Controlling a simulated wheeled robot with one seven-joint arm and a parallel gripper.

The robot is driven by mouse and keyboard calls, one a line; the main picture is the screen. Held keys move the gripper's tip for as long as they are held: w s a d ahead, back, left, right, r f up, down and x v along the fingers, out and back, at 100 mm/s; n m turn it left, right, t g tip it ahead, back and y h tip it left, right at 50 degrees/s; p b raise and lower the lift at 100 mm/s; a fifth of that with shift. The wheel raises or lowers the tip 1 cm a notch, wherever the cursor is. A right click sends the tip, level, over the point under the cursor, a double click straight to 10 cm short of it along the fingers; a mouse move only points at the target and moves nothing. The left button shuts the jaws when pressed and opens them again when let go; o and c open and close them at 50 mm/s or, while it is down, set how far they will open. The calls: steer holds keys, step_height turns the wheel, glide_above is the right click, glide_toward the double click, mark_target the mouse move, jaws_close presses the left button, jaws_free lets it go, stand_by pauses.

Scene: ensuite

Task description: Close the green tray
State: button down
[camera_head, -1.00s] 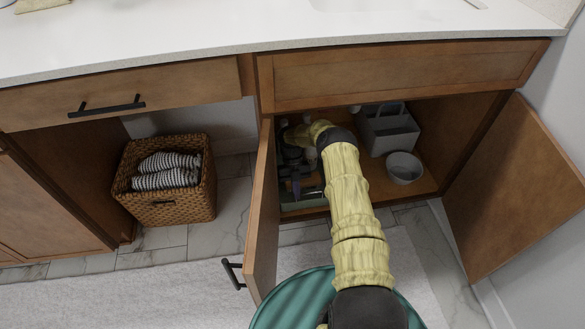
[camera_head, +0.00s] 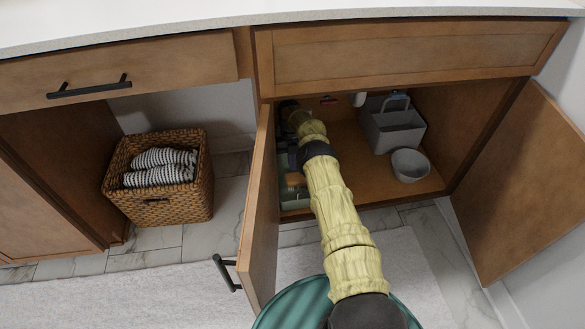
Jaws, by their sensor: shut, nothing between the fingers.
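The green tray (camera_head: 296,201) is low at the left side of the open under-sink cabinet, just inside the left door. Its front edge shows near the cabinet's front; most of it is hidden by my arm and the door. Several small items, one of them orange-brown (camera_head: 295,180), stand in it. My arm reaches over the tray deep into the cabinet's back left. The arm's far end is dark and in shadow there, and my gripper cannot be made out. I cannot tell whether it touches the tray.
The left door (camera_head: 260,215) stands open close beside my arm. The right door (camera_head: 525,185) is wide open. A grey caddy (camera_head: 393,130) and a grey bowl (camera_head: 410,165) sit at the cabinet's right. A wicker basket (camera_head: 158,205) with towels is left. The cabinet floor's middle is clear.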

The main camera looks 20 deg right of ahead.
steer(key=shift+w+f+b, duration=0.2)
steer(key=shift+f+b, duration=0.05)
steer(key=shift+b, duration=0.1)
steer(key=shift+a, duration=0.25)
steer(key=shift+s+r+b, duration=0.15)
steer(key=shift+b, duration=0.2)
steer(key=shift+s+d+r, duration=0.1)
steer(key=shift+s+d, duration=0.2)
steer(key=shift+d, duration=0.25)
steer(key=shift+a, duration=0.25)
